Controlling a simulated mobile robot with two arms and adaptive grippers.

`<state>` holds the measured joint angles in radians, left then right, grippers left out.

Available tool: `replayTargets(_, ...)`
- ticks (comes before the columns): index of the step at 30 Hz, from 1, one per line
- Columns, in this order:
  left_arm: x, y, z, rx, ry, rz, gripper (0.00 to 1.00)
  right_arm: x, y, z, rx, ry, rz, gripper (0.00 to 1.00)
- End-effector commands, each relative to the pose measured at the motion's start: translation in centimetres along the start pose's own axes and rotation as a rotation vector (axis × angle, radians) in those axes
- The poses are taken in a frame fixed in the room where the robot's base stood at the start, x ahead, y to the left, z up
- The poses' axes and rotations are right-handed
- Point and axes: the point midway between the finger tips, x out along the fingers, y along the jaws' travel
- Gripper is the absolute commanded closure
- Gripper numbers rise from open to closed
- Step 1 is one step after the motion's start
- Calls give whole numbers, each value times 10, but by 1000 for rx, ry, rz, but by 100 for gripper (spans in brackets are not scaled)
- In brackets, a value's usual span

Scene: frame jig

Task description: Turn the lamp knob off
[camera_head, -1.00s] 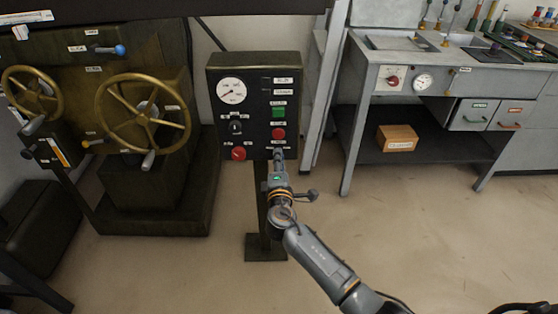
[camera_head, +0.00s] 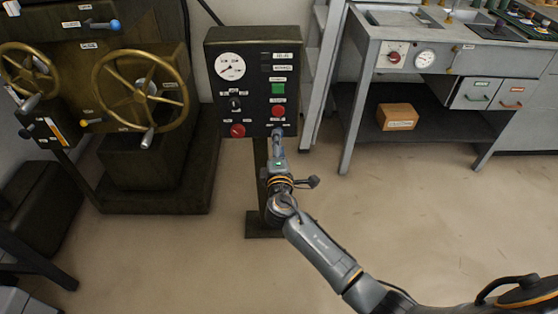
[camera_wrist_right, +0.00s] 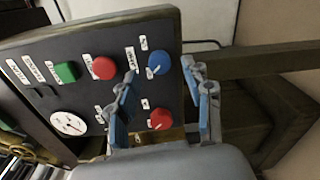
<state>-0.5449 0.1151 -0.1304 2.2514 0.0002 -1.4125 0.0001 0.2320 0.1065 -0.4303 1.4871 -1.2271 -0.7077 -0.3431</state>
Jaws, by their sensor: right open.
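The black control panel (camera_head: 262,62) stands on a post at the picture's centre. In the right wrist view it shows a blue knob (camera_wrist_right: 158,64) and a red knob (camera_wrist_right: 161,118), both with white marks. Their labels are too small to read, so I cannot tell which is the lamp knob. My right gripper (camera_wrist_right: 159,72) is open, its fingertips on either side of the blue knob; contact is unclear. In the head view, my right gripper (camera_head: 278,138) covers the panel's lower right corner and hides the blue knob. My left gripper is not in view.
The panel also has a round gauge (camera_head: 231,66), a green button (camera_head: 278,88), a red button (camera_head: 278,111) and a black knob (camera_head: 235,104). A brass handwheel (camera_head: 140,91) is at left. A grey workbench (camera_head: 345,110) stands at right. The floor in front is clear.

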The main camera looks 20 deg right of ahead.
Motion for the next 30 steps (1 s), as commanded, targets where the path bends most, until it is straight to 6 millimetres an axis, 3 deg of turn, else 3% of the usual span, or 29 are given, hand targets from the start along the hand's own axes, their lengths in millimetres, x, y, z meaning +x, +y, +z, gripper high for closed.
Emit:
replayTargets(6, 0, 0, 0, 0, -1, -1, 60, -50, -2, 0, 0, 2, -3, 50)
replayTargets(12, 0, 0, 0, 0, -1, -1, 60, -80, -1, -1, 0, 2, -1, 50)
replayTargets(18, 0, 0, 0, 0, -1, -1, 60, -89, 0, 0, -1, 1, 0, 50)
replayTargets(30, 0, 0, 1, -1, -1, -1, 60, -89, 0, 0, -1, 1, 0, 50)
